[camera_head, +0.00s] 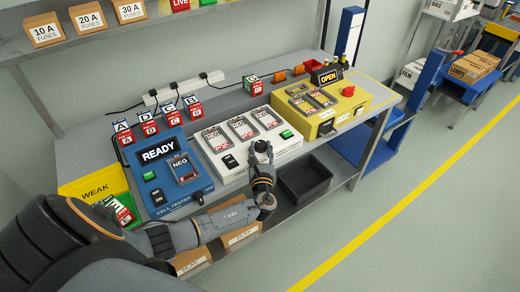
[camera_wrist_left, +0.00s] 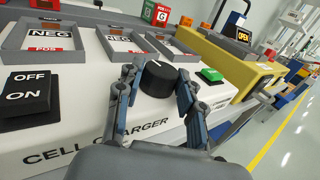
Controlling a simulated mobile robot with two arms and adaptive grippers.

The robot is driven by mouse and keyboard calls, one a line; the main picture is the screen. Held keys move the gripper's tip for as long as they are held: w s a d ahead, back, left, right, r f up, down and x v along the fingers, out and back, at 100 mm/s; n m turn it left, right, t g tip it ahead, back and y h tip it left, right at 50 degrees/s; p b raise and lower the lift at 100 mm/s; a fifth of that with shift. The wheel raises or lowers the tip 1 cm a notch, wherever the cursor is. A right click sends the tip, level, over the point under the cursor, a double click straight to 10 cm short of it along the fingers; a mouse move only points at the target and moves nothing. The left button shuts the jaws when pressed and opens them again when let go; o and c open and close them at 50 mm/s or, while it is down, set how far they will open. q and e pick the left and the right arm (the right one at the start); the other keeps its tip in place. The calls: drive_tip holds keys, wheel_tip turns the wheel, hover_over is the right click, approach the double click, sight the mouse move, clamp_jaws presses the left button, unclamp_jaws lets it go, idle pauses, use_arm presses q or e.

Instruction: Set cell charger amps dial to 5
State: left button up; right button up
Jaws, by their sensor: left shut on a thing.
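The white cell charger (camera_head: 222,172) stands in the middle of the bench, between the blue tester and the yellow unit. Its front is lettered CELL CHARGER in the left wrist view (camera_wrist_left: 75,145). The round black amps dial (camera_wrist_left: 158,78) sits on its front right part. A small pale mark shows on top of the dial; the scale numbers cannot be read. My left gripper (camera_head: 262,150) is shut on the dial, one finger on each side, as the left wrist view (camera_wrist_left: 157,88) shows. My right gripper is not in view.
A black rocker switch (camera_wrist_left: 28,92) lies left of the dial and a green button (camera_wrist_left: 211,75) right of it. Framed NEG/POS bays (camera_head: 242,129) line the charger's top. The blue cell tester (camera_head: 185,190) reads READY. The yellow unit (camera_head: 350,108) reads OPEN. A dark bin (camera_head: 304,178) sits below.

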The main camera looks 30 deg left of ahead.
use_arm(q)
drive_tip(key=shift+w+d+f+n+g+y+b, duration=0.1)
drive_tip(key=shift+n+g+y+b, duration=0.15)
drive_tip(key=shift+n+g+y, duration=0.25)
drive_tip(key=shift+w+d+f+n+g+y+b, duration=0.1)
drive_tip(key=shift+n+g+y+b, duration=0.15)
drive_tip(key=shift+n+g+y, duration=0.25)
drive_tip(key=shift+w+d+n+g+y+b, duration=0.1)
drive_tip(key=shift+n+g+y+b, duration=0.75)
drive_tip(key=shift+g+y, duration=0.25)
drive_tip(key=n+g+y+b, duration=0.1)
drive_tip(key=n+g+b, duration=0.1)
drive_tip(key=n+g+y+b, duration=0.1)
drive_tip(key=n+g+b, duration=0.1)
drive_tip(key=g, duration=0.1)
drive_tip(key=shift+w+f+y, duration=0.1)
drive_tip(key=shift+w+y, duration=0.1)
drive_tip(key=shift+y, duration=0.1)
drive_tip(key=shift+w+r+n+g+b, duration=0.15)
drive_tip(key=shift+n+g+b, duration=0.3)
drive_tip(key=shift+g+b, duration=0.35)
drive_tip(key=shift+s+r+n+g+b, duration=0.1)
drive_tip(key=shift+n+g+b, duration=0.3)
drive_tip(key=shift+g+b, duration=0.35)
drive_tip(key=shift+g+y, duration=0.25)
drive_tip(key=shift+y, duration=0.05)
drive_tip(key=o, duration=1.2)
